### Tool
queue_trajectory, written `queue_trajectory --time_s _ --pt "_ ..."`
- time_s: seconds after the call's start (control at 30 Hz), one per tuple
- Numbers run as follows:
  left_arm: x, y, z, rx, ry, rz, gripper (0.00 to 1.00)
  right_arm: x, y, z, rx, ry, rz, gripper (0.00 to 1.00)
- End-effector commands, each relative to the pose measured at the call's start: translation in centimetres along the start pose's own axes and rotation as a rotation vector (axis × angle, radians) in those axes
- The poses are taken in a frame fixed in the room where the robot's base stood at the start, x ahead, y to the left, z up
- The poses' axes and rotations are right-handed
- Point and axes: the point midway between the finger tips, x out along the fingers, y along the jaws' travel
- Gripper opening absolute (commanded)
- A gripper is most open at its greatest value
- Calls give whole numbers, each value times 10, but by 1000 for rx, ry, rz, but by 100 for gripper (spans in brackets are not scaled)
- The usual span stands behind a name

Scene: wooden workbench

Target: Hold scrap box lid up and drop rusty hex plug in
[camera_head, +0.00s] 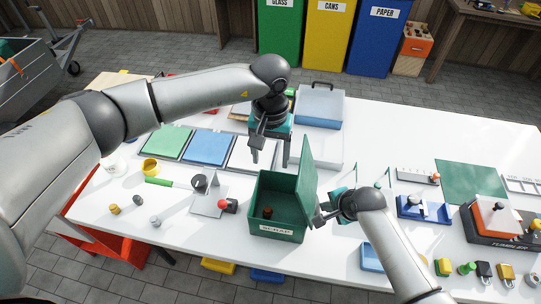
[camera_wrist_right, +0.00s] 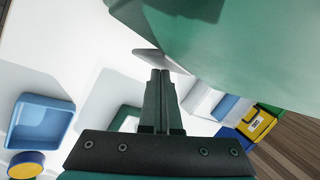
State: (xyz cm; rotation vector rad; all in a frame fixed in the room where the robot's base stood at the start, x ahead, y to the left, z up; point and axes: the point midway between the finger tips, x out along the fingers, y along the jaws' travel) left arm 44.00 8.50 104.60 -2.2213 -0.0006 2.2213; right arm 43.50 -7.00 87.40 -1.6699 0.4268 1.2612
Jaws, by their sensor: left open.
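The green scrap box (camera_head: 257,226) stands near the table's front edge. Its lid (camera_head: 308,168) is up, roughly vertical, on the box's right side. A small brown plug (camera_head: 267,212), which looks like the rusty hex plug, lies inside the box. My left gripper (camera_head: 270,154) is open and empty above and behind the box. My right gripper (camera_head: 322,213) is at the outer, right side of the lid. In the right wrist view its fingers (camera_wrist_right: 160,85) are together with nothing visible between them, close to the green lid (camera_wrist_right: 240,45). Whether they touch it is hard to tell.
A grey stand (camera_head: 208,203) with a red-ended part is left of the box. Small plugs (camera_head: 114,209) and a yellow cup (camera_head: 150,165) lie further left. A grey case (camera_head: 320,108) stands behind. A blue fixture (camera_head: 423,210) and padlocks (camera_head: 484,269) are at the right.

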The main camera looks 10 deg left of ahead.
Motion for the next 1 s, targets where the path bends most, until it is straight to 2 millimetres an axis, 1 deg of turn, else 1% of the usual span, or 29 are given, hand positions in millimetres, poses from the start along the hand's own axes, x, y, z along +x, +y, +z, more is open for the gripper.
queue_trajectory --time_s 0.17,1.0 --pt "-9 0 0 0 0 0 71 -7 -4 2 1 -4 -1 0" --pt "-68 0 0 0 0 0 71 -52 -29 2 1 -4 -1 0"
